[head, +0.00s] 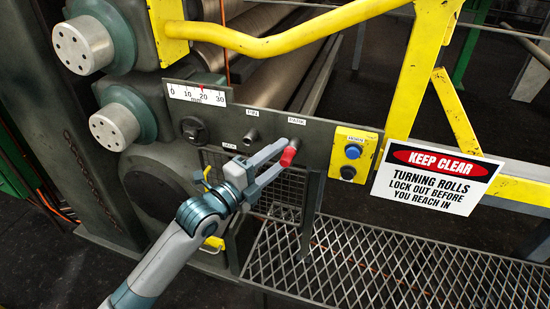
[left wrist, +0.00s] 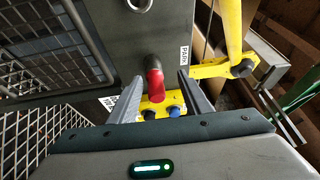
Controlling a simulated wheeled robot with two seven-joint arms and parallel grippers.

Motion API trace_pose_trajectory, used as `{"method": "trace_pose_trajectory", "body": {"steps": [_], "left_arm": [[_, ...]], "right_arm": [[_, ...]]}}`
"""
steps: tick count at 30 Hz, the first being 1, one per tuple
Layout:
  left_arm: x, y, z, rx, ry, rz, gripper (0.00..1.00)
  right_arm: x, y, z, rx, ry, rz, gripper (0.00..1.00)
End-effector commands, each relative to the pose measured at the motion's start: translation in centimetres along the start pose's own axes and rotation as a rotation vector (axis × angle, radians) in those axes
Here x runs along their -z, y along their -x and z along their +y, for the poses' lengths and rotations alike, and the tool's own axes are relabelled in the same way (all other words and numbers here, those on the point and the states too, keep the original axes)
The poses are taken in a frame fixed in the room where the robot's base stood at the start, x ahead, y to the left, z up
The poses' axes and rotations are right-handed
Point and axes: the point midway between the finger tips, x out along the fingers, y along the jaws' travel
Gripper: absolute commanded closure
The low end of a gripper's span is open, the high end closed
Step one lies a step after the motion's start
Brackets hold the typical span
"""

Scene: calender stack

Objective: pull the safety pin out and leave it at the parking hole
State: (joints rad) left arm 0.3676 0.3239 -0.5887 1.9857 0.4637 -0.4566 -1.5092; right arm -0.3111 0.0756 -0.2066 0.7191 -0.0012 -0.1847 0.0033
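The safety pin's red handle (head: 288,157) sticks out from a dark round socket (head: 293,144) under the PARK label (head: 296,121) on the grey panel. In the left wrist view the red handle (left wrist: 155,84) shows against the dark socket (left wrist: 152,62), with the PARK label (left wrist: 184,56) to its right. My left gripper (head: 285,153) is open, with its fingers on either side of the red handle. The left wrist view shows a gap beside each finger. The socket under the PIN label (head: 251,112) shows no red handle. My right gripper is not in view.
A yellow button box (head: 352,153) with blue and black buttons is right of the pin. A KEEP CLEAR sign (head: 434,178) hangs further right. A yellow rail (head: 290,38) crosses above. A mesh step (head: 380,265) lies below the panel.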

Motion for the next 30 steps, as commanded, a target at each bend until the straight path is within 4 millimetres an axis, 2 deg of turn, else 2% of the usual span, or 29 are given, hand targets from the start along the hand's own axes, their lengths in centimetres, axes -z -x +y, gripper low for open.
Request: {"method": "trace_pose_trajectory", "body": {"steps": [1, 15, 22, 30], "left_arm": [[0.0, 0.1, 1.1, -0.003, 0.001, 0.000, 0.46], [0.1, 0.1, 1.3, -0.007, 0.003, 0.002, 0.44], [0.4, 0.5, 1.2, -0.008, 0.003, 0.002, 0.44], [1.0, 1.9, 1.1, -0.009, 0.003, 0.002, 0.44]], "right_arm": [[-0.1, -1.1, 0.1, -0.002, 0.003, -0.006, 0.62], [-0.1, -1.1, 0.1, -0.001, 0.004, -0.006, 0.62], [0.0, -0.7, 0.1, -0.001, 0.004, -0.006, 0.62], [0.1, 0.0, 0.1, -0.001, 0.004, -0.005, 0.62]]}}
